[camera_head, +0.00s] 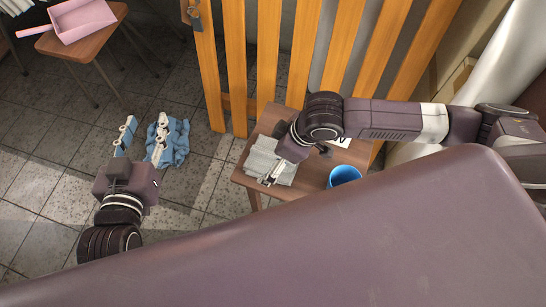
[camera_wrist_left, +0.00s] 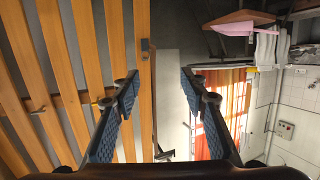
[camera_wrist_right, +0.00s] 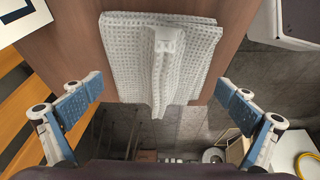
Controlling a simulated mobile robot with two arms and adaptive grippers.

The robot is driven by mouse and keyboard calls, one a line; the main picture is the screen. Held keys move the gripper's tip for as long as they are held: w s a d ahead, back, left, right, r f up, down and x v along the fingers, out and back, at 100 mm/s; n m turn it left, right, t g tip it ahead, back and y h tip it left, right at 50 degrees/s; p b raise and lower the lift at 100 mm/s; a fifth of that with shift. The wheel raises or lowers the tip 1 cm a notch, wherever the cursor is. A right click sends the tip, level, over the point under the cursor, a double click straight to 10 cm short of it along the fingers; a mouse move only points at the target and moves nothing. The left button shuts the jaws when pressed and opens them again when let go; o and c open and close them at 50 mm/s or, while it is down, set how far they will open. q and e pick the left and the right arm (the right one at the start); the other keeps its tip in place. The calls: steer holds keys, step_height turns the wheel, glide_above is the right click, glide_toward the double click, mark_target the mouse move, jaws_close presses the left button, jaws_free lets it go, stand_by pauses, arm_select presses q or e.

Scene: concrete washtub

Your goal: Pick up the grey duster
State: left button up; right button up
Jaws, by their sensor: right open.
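The grey duster (camera_head: 262,160) is a waffle-weave cloth on a small brown wooden stool (camera_head: 312,178). In the right wrist view the duster (camera_wrist_right: 120,50) lies spread near the stool's edge, with a raised fold down its middle. My right gripper (camera_head: 298,166) is over the stool at the duster's right side. In its wrist view the right gripper (camera_wrist_right: 158,88) is open, with fingers wide apart and the duster's fold between them in the picture; I cannot tell the height gap. My left gripper (camera_head: 141,135) is open and empty above the floor at left; its fingers (camera_wrist_left: 160,84) are apart.
A blue cup (camera_head: 345,175) and a white card (camera_head: 340,142) are on the stool beside my right gripper. An orange slatted wooden panel (camera_head: 268,50) stands behind. A blue cloth (camera_head: 177,146) lies on the tiled floor. A pink dustpan (camera_head: 82,18) rests on a chair.

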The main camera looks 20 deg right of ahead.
arm_select(q)
steer(key=shift+s+a+f+g, duration=0.15)
steer(key=shift+s+f+g, duration=0.1)
steer(key=shift+f, duration=0.25)
steer(key=shift+s+a+f+g, duration=0.15)
steer(key=shift+f+g, duration=0.1)
steer(key=shift+f, duration=0.2)
arm_select(e)
steer(key=shift+f, duration=0.1)
stand_by(0.4)
steer(key=shift+c, duration=0.3)
steer(key=c, duration=0.8)
